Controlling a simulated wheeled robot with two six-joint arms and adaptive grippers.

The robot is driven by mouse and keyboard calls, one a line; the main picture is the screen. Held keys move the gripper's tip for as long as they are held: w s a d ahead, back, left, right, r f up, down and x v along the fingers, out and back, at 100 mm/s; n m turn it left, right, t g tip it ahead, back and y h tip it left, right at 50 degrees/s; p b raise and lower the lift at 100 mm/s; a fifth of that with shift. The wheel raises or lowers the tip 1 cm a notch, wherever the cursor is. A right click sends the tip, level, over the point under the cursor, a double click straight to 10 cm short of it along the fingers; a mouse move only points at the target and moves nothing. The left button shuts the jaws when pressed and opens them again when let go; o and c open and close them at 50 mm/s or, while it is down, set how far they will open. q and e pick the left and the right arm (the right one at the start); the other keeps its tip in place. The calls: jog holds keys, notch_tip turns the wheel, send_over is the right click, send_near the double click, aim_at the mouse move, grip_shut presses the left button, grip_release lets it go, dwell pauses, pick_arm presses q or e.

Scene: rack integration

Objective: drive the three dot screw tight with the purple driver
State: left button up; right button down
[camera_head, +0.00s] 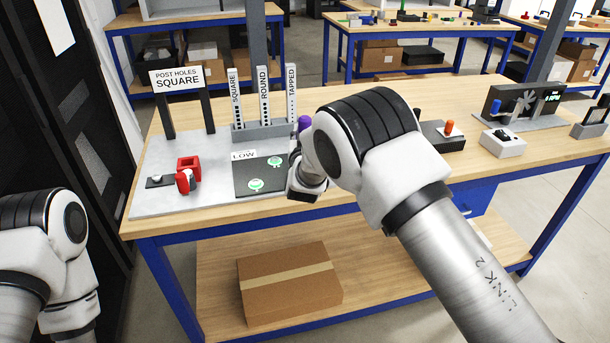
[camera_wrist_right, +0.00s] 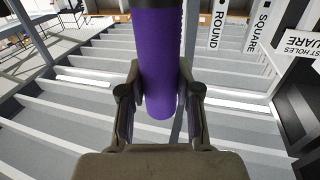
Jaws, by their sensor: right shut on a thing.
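The purple driver (camera_wrist_right: 160,60) stands between the two fingers of my right gripper (camera_wrist_right: 160,100) in the right wrist view; the fingers press on its sides. In the head view only a small purple piece of the driver (camera_head: 304,123) shows beside my right wrist, just right of the dark plate. The dark plate (camera_head: 243,178) carries a LOW label and two green-ringed spots, one at the back (camera_head: 274,161) and one at the front (camera_head: 256,184). I cannot make out dots on either spot, so I cannot tell the three dot screw. The driver's tip is hidden. My left gripper is out of view.
A red holder (camera_head: 188,170) and a small dark block (camera_head: 160,181) sit on the grey board (camera_head: 150,205). Upright signs SQUARE, ROUND and TAPPED (camera_head: 264,95) stand behind the plate. A POST HOLES SQUARE sign (camera_head: 177,79) stands at the back left. Devices fill the table's right.

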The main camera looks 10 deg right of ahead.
jog(key=shift+f, duration=0.25)
jog(key=shift+r+p, duration=1.75)
jog(key=shift+r, duration=2)
